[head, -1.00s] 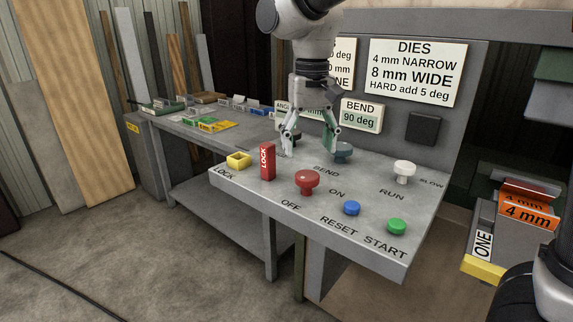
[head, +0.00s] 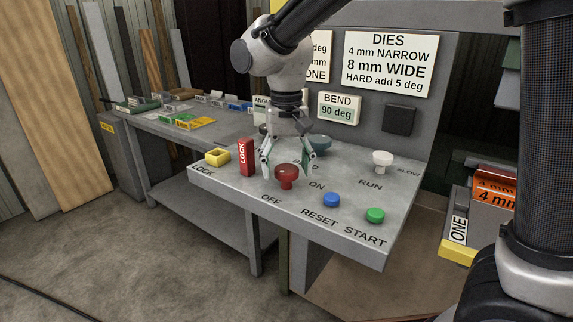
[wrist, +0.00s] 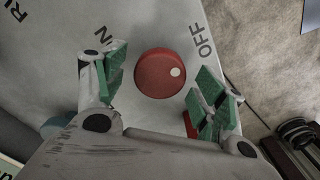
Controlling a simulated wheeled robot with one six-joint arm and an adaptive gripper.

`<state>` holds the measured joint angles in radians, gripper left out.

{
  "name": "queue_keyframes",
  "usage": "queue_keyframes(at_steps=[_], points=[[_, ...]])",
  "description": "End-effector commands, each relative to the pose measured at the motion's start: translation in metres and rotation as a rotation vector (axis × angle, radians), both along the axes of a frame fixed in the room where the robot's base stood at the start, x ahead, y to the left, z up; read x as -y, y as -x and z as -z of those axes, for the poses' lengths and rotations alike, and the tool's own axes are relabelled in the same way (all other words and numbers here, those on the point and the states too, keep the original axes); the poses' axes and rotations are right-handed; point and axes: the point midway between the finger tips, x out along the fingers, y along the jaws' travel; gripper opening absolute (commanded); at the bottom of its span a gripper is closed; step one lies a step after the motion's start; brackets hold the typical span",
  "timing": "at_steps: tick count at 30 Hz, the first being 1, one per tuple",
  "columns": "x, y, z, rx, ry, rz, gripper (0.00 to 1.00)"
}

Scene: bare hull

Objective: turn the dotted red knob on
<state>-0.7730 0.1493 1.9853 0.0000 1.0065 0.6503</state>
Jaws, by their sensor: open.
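The red knob (head: 287,174) stands on the grey sloped panel between the ON and OFF labels. In the wrist view the red knob (wrist: 160,73) is round, and its pale dot lies on the right side, toward OFF. My gripper (head: 286,166) is open just above and behind the knob in the head view. In the wrist view my gripper (wrist: 160,85) has its green-padded fingers on either side of the knob, with gaps showing. I cannot tell how high the fingertips are above the panel.
The red LOCK block (head: 246,157) and yellow holder (head: 217,157) are left of the knob. A blue button (head: 331,200), green button (head: 375,215) and white knob (head: 382,160) are to the right. A teal knob (head: 320,143) is behind.

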Motion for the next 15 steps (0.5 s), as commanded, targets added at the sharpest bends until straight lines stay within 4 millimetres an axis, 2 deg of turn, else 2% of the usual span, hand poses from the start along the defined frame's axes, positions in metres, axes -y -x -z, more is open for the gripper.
queue_keyframes(at_steps=[4,11,12,15], points=[[0.0000,0.0000,-0.0002,0.000,0.000,0.000,0.69],[0.0001,0.0001,-0.0003,0.000,0.000,0.000,0.27],[0.0001,0.0001,-0.0003,0.000,0.000,0.000,0.24],[0.0001,0.0001,-0.0004,0.000,0.000,-0.001,0.24]])
